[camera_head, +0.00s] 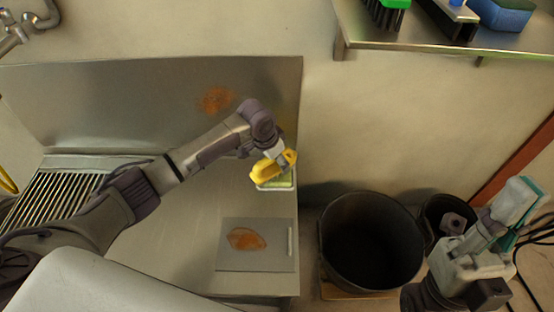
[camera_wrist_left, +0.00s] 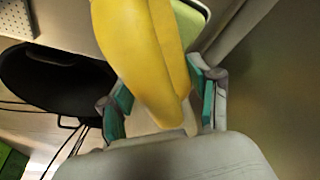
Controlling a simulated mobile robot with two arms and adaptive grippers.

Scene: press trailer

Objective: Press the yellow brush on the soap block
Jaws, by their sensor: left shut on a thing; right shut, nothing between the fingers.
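The yellow brush (camera_head: 266,170) is in my left gripper (camera_head: 277,155), near the right end of the metal counter. In the left wrist view its thick yellow handle (camera_wrist_left: 140,60) lies between the teal finger pads of my left gripper (camera_wrist_left: 160,103). The pale green soap block (camera_head: 280,182) is in a light dish under the brush and partly hidden by it. A green edge of the soap (camera_wrist_left: 195,22) shows beside the handle in the left wrist view. I cannot tell whether the brush touches the soap. My right gripper (camera_head: 518,198) is shut and empty at the right.
A tray with a brown stain (camera_head: 262,258) lies on the counter in front of the soap. A large dark bin (camera_head: 372,240) and a smaller bin (camera_head: 440,208) stand right of the counter. A wall shelf (camera_head: 420,40) with brushes and a blue sponge (camera_head: 503,14) is above.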

